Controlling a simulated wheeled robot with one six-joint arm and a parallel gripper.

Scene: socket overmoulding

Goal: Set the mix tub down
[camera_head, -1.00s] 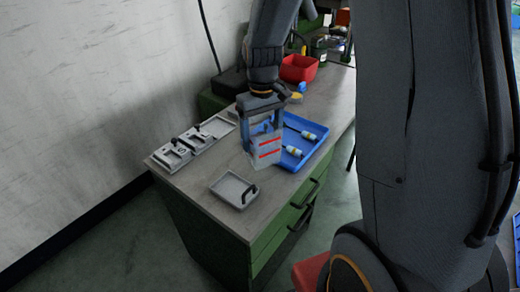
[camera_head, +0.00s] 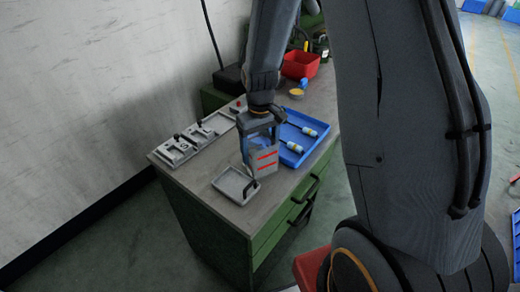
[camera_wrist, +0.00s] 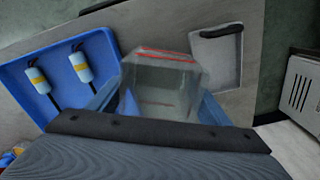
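The mix tub (camera_head: 264,159) is a clear, greyish tub with red lines on its side. My gripper (camera_head: 258,140) is shut on it from above, with a finger on either side. In the wrist view the tub (camera_wrist: 160,85) sits between the blue fingers of my gripper (camera_wrist: 160,105). The tub is over the bench, between the blue tray and the small grey tray. I cannot tell whether its base touches the bench top.
The blue tray (camera_head: 322,139) holds two bottle-like items with yellow bands. A small grey tray (camera_head: 228,184) with a black handle lies near the front corner of the bench (camera_head: 206,200). Grey mould blocks (camera_head: 177,148) line the wall side. A red bin (camera_head: 300,65) stands behind.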

